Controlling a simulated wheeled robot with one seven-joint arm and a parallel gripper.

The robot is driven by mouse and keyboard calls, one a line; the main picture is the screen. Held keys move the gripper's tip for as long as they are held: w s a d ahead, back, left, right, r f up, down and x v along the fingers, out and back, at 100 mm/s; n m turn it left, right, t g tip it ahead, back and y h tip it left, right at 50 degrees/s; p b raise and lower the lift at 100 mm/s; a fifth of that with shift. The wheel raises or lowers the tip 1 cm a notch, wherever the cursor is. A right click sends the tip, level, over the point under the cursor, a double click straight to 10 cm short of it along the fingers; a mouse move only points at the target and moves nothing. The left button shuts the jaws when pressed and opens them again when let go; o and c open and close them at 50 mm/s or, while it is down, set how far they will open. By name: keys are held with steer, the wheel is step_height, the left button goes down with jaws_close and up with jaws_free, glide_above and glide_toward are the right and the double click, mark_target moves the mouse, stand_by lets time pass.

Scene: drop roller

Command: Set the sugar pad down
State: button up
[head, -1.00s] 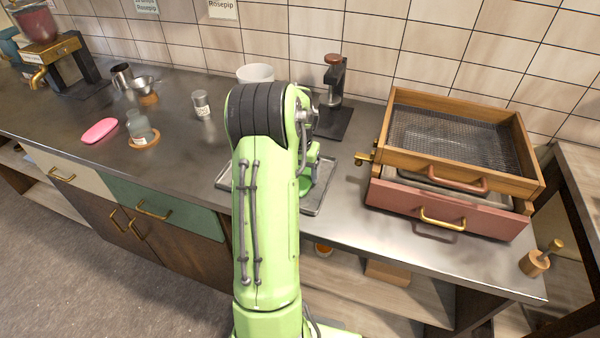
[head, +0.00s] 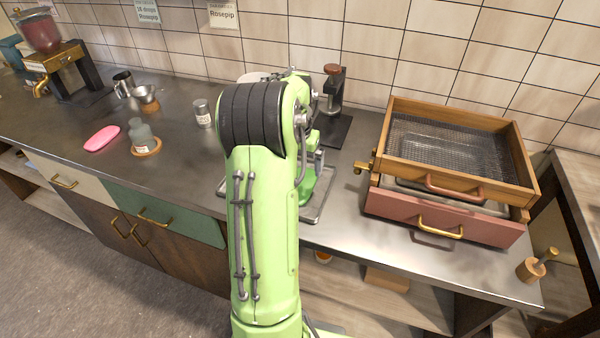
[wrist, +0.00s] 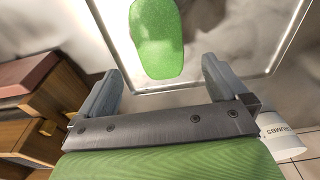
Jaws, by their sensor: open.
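A green, sparkly, rounded pad (wrist: 158,40), which I take for the sugar pad, lies flat on a shiny metal tray (wrist: 262,74) in the wrist view. My gripper (wrist: 160,82) is open, its two fingers apart with nothing between them. The pad is ahead of the fingertips, roughly centred between them; I cannot tell whether anything touches. In the head view the tray (head: 318,208) shows beside my green arm, which hides the pad and most of my gripper.
A wooden sieve box (head: 455,181) over a pink drawer stands right of the tray. A dark press stand (head: 334,95) is behind it. A shaker (head: 202,113), a glass bottle (head: 142,133) and a pink pad (head: 102,138) are left. The counter between is clear.

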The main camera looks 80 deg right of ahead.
step_height(320, 180, up, 5)
steer(key=w+a+r+n+t, duration=0.1)
steer(key=w+a+r+n, duration=0.3)
steer(key=w+a, duration=0.55)
steer(key=w+a+r+n+t, duration=0.2)
steer(key=w+a+r+n, duration=0.3)
steer(key=a, duration=0.7)
steer(key=s+a+n+t, duration=0.1)
steer(key=s+a+n, duration=0.1)
steer(key=a, duration=0.5)
steer(key=s+a+f+n+t+y, duration=0.1)
steer(key=a+n, duration=0.3)
steer(key=a, duration=0.4)
steer(key=s+a+n, duration=0.2)
steer(key=a+n, duration=0.2)
steer(key=a, duration=0.3)
steer(key=shift+s+a+f+t+p, duration=0.35)
steer(key=shift+s+a+f+t, duration=0.05)
